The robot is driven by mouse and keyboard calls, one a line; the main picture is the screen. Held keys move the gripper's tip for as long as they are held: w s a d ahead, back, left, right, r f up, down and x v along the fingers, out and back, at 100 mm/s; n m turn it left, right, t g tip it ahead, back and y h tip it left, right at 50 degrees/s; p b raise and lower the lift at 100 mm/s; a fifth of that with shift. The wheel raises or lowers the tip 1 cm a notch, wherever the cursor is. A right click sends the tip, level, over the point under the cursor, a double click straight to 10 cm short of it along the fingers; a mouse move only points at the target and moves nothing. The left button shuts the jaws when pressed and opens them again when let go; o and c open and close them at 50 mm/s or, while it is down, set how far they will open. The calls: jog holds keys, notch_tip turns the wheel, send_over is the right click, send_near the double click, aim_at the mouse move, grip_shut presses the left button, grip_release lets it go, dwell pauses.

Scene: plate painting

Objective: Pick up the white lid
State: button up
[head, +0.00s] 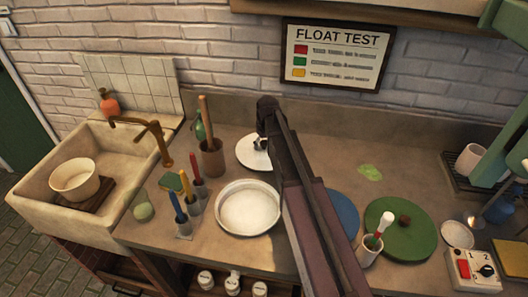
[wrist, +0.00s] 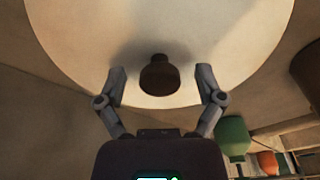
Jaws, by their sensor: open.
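The white lid (head: 248,152) lies on the counter near the back wall, partly hidden behind my arm in the head view. In the wrist view the lid (wrist: 80,35) fills the upper middle, with its dark brown knob (wrist: 159,74) near its lower edge. My gripper (wrist: 160,80) is open, with one finger on each side of the knob and gaps between. In the head view my gripper (head: 262,143) is over the lid, its fingers mostly hidden. I cannot tell whether the fingers touch the lid.
A white pan (head: 248,208) stands in front of the lid. A brown pot (head: 212,158) with a utensil and a green bottle (head: 200,126) stand to the left. A green lid (head: 400,232) and a blue disc (head: 344,212) lie to the right. The back counter right of my arm is mostly clear.

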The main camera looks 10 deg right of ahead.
aim_at(263, 142)
grip_shut()
dwell(0.3)
jog(key=shift+r, duration=0.15)
notch_tip(263, 142, up, 3)
jog(key=p, duration=0.3)
jog(key=shift+r+p, duration=0.2)
jog(key=shift+p, duration=0.15)
jog(key=s+d, duration=0.1)
jog(key=s, duration=0.4)
jog(key=s+d+r+p, duration=0.1)
jog(key=s+d, duration=0.1)
jog(key=s, duration=0.3)
jog(key=s+d, duration=0.1)
jog(key=s, duration=0.4)
jog(key=shift+s+d+r, duration=0.15)
jog(key=shift+s, duration=0.05)
jog(key=shift+r, duration=0.1)
notch_tip(263, 142, up, 16)
jog(key=p, duration=1.7)
jog(key=shift+r, duration=0.2)
